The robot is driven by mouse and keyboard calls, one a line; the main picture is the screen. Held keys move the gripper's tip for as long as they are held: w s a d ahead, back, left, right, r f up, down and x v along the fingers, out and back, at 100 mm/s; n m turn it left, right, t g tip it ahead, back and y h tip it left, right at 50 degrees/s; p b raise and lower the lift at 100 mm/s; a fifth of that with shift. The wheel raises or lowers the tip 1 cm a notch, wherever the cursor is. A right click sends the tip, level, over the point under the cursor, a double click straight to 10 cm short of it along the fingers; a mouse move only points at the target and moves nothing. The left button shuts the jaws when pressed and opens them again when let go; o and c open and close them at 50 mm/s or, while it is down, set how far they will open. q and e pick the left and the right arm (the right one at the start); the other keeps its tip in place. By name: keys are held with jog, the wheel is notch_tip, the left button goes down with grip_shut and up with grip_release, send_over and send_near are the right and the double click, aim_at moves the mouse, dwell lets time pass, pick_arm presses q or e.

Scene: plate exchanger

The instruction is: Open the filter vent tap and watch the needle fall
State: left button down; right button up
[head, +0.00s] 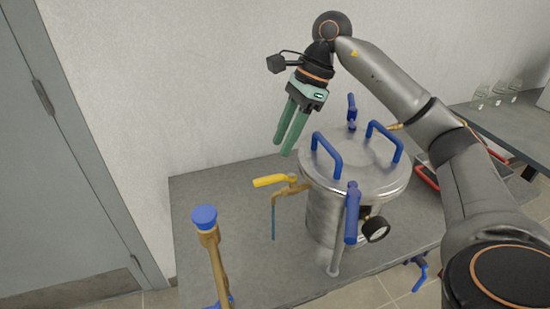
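The filter is a steel vessel (325,212) with a round lid and several blue handles, standing on a grey bench. A tap with a yellow lever (268,181) and a brass body (291,189) sticks out of its left side. The lever lies about level, pointing left, and a thin blue tube hangs below the tap. A round pressure gauge (376,229) sits low on the vessel's front right; its needle is too small to read. My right gripper (283,149) has green fingers pointing down, a little apart and empty, above the yellow lever and touching nothing. My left gripper is out of view.
A brass pipe with a blue cap (205,217) rises at the front left. Blue clamp handles (352,213) stand around the lid. A grey side table (490,118) with glass bottles is at the back right. The bench (220,195) left of the tap is clear.

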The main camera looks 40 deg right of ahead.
jog(key=v, duration=0.4)
dwell(0.6)
